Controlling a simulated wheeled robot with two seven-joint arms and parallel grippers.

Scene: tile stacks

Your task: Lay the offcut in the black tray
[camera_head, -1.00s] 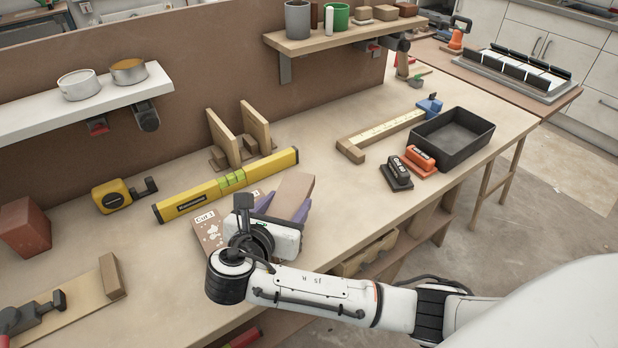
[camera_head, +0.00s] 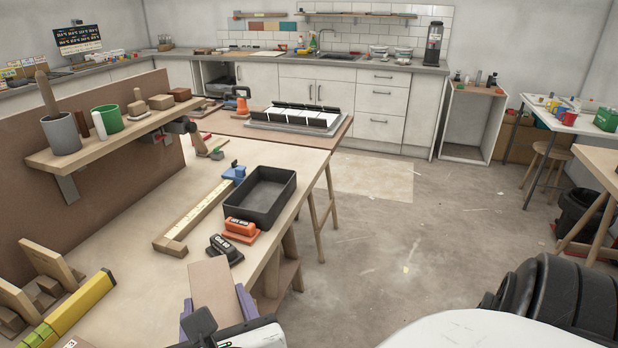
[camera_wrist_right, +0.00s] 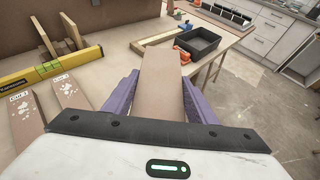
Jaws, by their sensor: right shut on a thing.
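My right gripper (camera_head: 215,302) is shut on the offcut (camera_head: 213,284), a flat brown board. In the right wrist view the purple fingers press its two sides and the offcut (camera_wrist_right: 161,85) points away from the wrist. It is held above the bench's front part, short of the black tray. The black tray (camera_head: 248,213) is an open, empty rectangular box near the bench's far right end; it also shows in the right wrist view (camera_wrist_right: 203,57). My left gripper is not in view.
An orange stamp (camera_head: 240,230) and a black stamp (camera_head: 223,250) stand between the offcut and the tray. A wooden square (camera_head: 195,215) lies left of the tray. A yellow level (camera_head: 70,310) and labelled tiles (camera_wrist_right: 72,92) lie left of the gripper. Floor lies right of the bench.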

